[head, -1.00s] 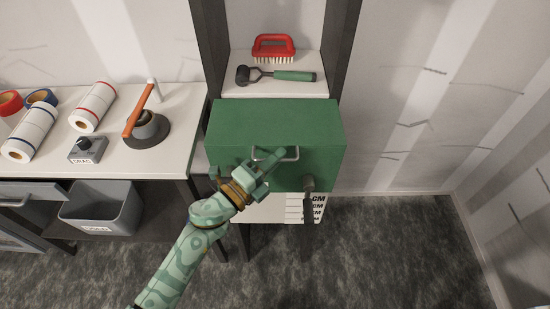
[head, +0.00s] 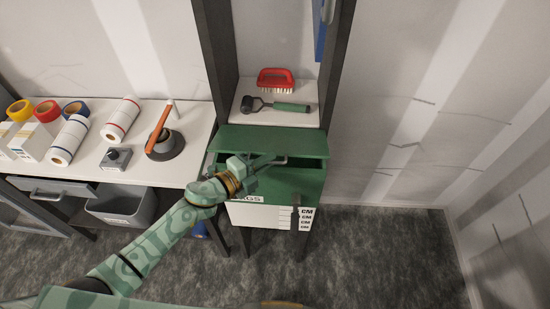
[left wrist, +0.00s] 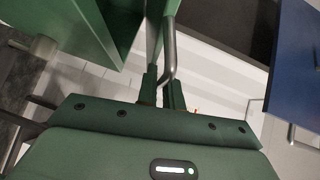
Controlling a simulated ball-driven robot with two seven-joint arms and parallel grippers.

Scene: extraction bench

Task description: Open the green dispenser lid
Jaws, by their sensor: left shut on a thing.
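The green dispenser (head: 306,184) stands in the dark-framed unit, with a white label strip low on its front. Its green lid (head: 262,138) is partly raised, and a dark gap shows beneath it at the right side. My left gripper (head: 262,163) is at the lid's grey bar handle (head: 280,161). In the left wrist view, the left gripper's fingers (left wrist: 160,96) are shut on the metal handle (left wrist: 169,55). Green panels of the dispenser (left wrist: 68,25) show at upper left there. The gripper and arm hide part of the dispenser's front. My right gripper is out of view.
A grey bin (head: 122,207) sits below. The floor at right is clear.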

